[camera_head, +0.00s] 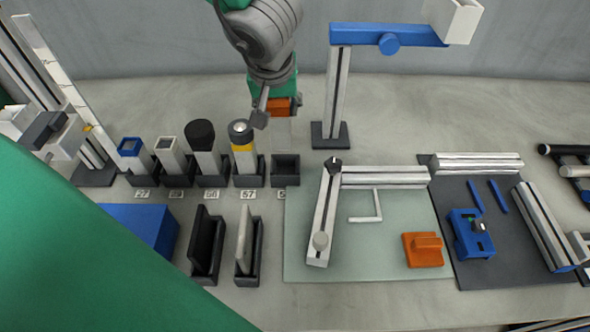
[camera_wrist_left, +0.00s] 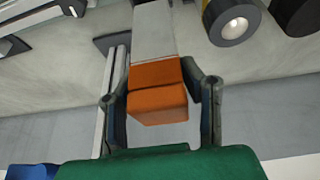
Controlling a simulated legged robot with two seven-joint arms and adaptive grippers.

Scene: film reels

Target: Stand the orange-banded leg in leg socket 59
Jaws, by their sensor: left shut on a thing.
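The orange-banded leg is shut between the fingers of my left gripper (camera_head: 276,106). Its orange band (camera_head: 280,104) sits at the gripper and its pale grey shaft (camera_head: 283,132) points down. In the left wrist view the orange end (camera_wrist_left: 158,92) lies between both fingers, with the grey shaft (camera_wrist_left: 153,30) beyond. An empty-looking dark socket (camera_head: 285,168) is at the right end of the back row, below the leg. The leg's lower end appears above or just behind it; I cannot tell if they touch. That socket's label is partly hidden, showing only a 5. My right gripper is not in view.
Left of the socket stand several filled sockets, the nearest holding a yellow-banded leg (camera_head: 242,152). A blue-armed stand (camera_head: 337,95) rises close on the right. A pale green mat (camera_head: 300,268) with grey bars and an orange block (camera_head: 423,250) lies in front.

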